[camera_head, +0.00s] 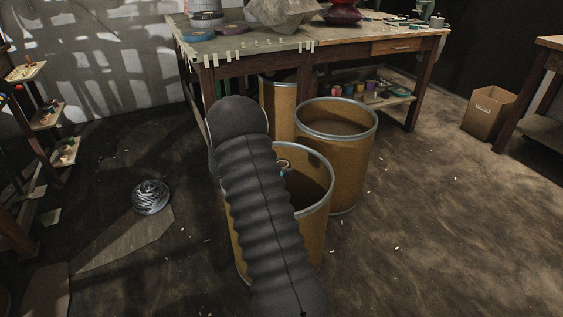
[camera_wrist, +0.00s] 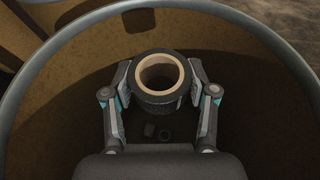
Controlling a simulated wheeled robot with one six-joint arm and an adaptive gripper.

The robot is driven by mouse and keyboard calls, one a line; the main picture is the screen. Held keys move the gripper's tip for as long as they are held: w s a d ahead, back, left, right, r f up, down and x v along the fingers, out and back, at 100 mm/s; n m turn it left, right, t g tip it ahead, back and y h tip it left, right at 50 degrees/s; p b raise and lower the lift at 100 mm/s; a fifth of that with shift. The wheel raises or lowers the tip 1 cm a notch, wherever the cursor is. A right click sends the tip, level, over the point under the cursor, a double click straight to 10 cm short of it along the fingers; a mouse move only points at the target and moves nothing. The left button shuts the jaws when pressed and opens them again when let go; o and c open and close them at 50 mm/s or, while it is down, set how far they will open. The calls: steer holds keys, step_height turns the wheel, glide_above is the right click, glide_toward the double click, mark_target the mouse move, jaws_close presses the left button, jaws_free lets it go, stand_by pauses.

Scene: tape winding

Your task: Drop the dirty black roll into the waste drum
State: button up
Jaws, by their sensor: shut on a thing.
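In the wrist view my gripper (camera_wrist: 159,82) is shut on the black roll (camera_wrist: 160,106), a dark ring with a tan core, one finger on each side. The roll is held inside the rim of a drum (camera_wrist: 32,82), above its dark interior. In the head view this is the front brown drum (camera_head: 318,222) with a grey metal rim. My arm covers its left part, and most of my gripper and the roll are hidden there. Only a small bit of gripper shows near the drum's far inner wall. A few small dark items lie at the drum's bottom.
Another open brown drum (camera_head: 345,178) stands behind the front one, and a third (camera_head: 277,105) is partly under the workbench (camera_head: 260,48). A cardboard box (camera_head: 489,112) stands at right. The right floor is mostly clear.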

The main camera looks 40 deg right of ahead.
steer(key=shift+f, duration=0.2)
steer(key=o, duration=1.1)
steer(key=shift+o, duration=0.2)
steer(key=v, duration=1.2)
